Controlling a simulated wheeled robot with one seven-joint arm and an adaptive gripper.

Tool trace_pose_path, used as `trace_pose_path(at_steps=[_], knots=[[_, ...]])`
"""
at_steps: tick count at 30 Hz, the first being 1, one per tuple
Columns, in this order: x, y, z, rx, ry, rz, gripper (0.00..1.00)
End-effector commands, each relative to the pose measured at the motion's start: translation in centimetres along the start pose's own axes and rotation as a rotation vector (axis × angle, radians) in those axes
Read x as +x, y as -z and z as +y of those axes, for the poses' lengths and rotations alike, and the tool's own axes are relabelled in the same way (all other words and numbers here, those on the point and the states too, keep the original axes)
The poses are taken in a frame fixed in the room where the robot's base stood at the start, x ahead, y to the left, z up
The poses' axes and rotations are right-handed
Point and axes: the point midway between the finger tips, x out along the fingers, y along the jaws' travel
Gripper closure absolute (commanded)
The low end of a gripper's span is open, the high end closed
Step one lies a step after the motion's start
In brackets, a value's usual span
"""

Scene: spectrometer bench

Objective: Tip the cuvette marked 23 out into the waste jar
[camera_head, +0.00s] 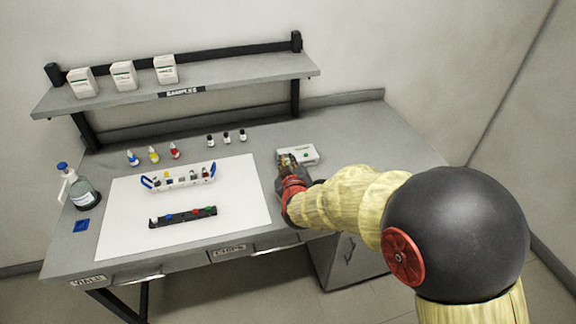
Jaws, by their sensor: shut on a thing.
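My gripper (288,162) is at the back right of the bench, right at the white spectrometer-like box (305,154). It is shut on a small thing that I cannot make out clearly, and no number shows. A white rack with blue ends (180,179) stands on the white mat and holds several small cuvette-like pieces, with marks too small to read. A squat glass jar (90,199) with a pale label stands at the bench's left end; its label is unreadable, so I cannot confirm it is the waste jar.
A black strip (183,217) with coloured pieces lies on the mat (240,225). Small dropper bottles (153,155) and dark vials (227,137) stand behind. A shelf (220,83) overhangs the back.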

Motion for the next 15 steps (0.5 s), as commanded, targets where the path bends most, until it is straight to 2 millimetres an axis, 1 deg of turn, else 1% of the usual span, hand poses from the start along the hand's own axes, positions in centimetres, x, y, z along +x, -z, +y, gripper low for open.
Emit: trace_pose_path(at_steps=[5, 15], knots=[[0.01, 0.01, 0.0, 0.045, 0.016, 0.001, 1.0], [-0.03, 0.13, 0.05, 0.05, 0.017, 0.001, 1.0]])
